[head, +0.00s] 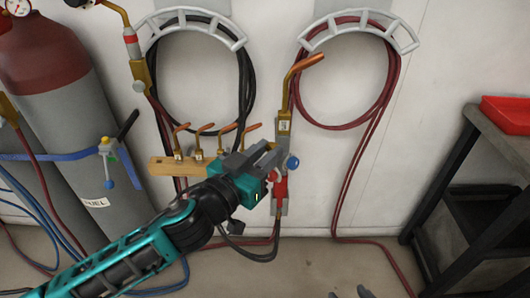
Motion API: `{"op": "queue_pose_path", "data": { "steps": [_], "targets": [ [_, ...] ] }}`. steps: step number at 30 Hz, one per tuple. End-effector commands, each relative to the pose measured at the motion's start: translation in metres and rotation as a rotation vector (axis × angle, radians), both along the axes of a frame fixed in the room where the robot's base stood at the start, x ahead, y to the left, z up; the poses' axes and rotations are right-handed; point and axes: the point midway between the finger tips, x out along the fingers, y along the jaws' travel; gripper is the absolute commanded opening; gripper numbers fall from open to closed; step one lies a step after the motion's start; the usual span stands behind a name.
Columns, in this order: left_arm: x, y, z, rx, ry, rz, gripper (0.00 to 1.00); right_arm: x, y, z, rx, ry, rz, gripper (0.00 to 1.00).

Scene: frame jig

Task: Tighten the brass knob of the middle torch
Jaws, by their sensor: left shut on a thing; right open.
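A torch (285,112) with a brass body and a bent copper tip stands upright against the wall near the picture's middle. Its lower part has a red valve part and a blue knob (292,162). My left gripper (272,153) is shut at the torch's middle section, and its jaws hide the part it grips. Another torch (137,62) with a red band hangs further left. Which one counts as the middle torch is not certain, and I cannot pick out a separate brass knob. My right gripper (348,294) shows only its open fingertips at the bottom edge.
A wooden rack (165,169) with several copper tips is left of my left gripper. Gas cylinders (60,120) stand at the left. Hoses hang from two wall hooks (192,18) and trail on the floor. A dark shelf (490,140) with a red tray (508,112) stands right.

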Motion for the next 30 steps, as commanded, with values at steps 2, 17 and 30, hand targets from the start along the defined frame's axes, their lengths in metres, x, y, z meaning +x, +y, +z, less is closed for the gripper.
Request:
{"op": "queue_pose_path", "data": {
  "steps": [2,17,30],
  "targets": [
    [0.0000,0.0002,-0.0001,0.000,0.000,0.000,0.01,-0.0001,0.0003,0.0001,0.001,0.000,-0.001,0.60],
    [-0.0001,0.0003,-0.0015,0.066,-0.064,0.001,0.00,0.0000,0.0003,-0.0014,0.001,0.000,-0.001,0.60],
    [0.0004,0.0003,-0.0024,0.334,-0.329,0.001,0.00,0.0006,0.0011,-0.0035,0.003,0.003,0.000,0.60]
  ]
}}
